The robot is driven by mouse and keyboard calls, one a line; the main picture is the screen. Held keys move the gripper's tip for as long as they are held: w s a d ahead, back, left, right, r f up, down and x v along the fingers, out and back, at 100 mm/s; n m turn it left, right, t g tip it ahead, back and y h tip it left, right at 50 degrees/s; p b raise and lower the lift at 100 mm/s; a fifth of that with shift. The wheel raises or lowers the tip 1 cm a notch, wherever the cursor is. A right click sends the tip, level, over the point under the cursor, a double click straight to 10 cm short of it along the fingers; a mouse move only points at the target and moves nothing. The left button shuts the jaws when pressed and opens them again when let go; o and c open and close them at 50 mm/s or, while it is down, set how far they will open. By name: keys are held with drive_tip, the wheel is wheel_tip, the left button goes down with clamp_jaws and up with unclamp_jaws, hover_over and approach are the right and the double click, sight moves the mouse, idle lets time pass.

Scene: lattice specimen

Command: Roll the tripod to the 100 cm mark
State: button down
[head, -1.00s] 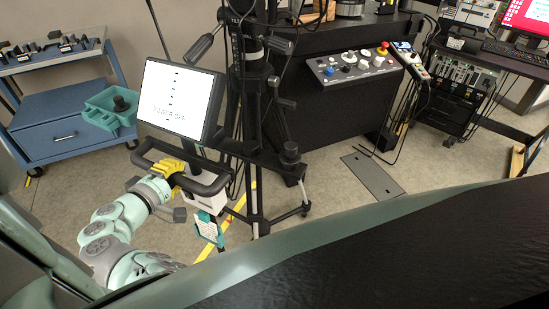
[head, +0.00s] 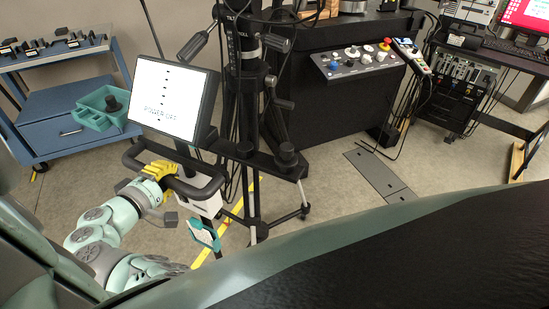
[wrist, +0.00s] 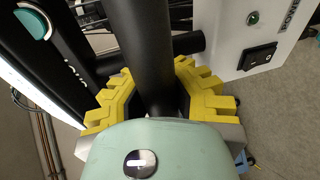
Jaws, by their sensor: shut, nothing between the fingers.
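The tripod (head: 252,200) is black and stands upright left of centre in the head view, its legs spread on the floor. A lit screen (head: 170,98) and a looped black handle (head: 212,188) are beside it; I cannot tell how the handle is joined to it. My gripper (head: 160,170), with yellow fingers, is at the handle. In the wrist view the yellow fingers (wrist: 153,95) lie on both sides of a black bar (wrist: 143,45). They are shut, with no firm hold visible. I cannot make out a 100 cm mark.
Yellow tape (head: 203,255) runs on the floor by the tripod. A blue cart (head: 70,130) stands at left with a teal tray (head: 100,112). A black bench with a control panel (head: 358,62) is behind. A floor plate (head: 375,174) lies right of the tripod, with open floor around it.

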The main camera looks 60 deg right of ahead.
drive_tip(key=c, duration=1.7)
unclamp_jaws()
drive_tip(key=shift+w+r, duration=0.1)
drive_tip(key=shift+r, duration=0.05)
drive_tip(key=o, duration=1)
drive_tip(key=shift+c, duration=0.2)
drive_tip(key=shift+a, duration=0.1)
drive_tip(key=v, duration=1.2)
